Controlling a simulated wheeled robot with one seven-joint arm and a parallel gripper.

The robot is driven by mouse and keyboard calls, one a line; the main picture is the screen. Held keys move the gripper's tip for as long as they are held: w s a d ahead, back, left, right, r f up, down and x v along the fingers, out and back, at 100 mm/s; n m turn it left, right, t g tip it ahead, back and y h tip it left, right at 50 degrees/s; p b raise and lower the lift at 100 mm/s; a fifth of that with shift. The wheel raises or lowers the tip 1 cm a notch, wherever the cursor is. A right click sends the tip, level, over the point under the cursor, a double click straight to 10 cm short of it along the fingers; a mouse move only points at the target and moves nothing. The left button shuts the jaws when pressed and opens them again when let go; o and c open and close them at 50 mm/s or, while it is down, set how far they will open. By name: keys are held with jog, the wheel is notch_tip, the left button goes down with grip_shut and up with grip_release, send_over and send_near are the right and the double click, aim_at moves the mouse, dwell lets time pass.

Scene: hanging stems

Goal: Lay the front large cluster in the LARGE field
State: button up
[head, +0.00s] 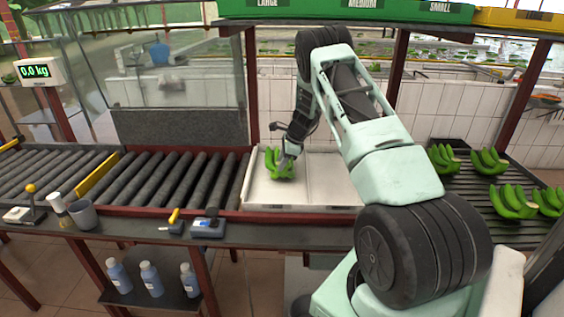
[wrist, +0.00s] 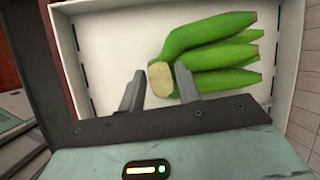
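A green banana cluster (head: 279,165) lies in the left field of the white divided tray (head: 325,185), below the LARGE label (head: 268,4). In the wrist view the cluster (wrist: 215,52) rests on the white tray floor (wrist: 105,50), its pale cut crown toward me and its fingers pointing right. My gripper (head: 287,157) is low over this field. In the wrist view its two fingertips (wrist: 160,80) stand apart, one on each side of the crown. Firm contact with the crown does not show. My arm hides the tray's right part.
Several green clusters (head: 516,200) lie on the dark rack (head: 470,205) at the right. A roller conveyor (head: 150,180) runs left of the tray. A scale display (head: 38,71) reads 0,0 kg. A grey cup (head: 82,214) and bottles (head: 150,278) stand at the front left.

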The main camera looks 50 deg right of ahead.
jog(key=o, duration=0.3)
jog(key=shift+r, duration=0.15)
jog(key=shift+s+f, duration=0.1)
jog(key=shift+f, duration=0.1)
jog(key=b+v, duration=0.4)
jog(key=v, duration=1.3)
jog(key=shift+r, duration=0.25)
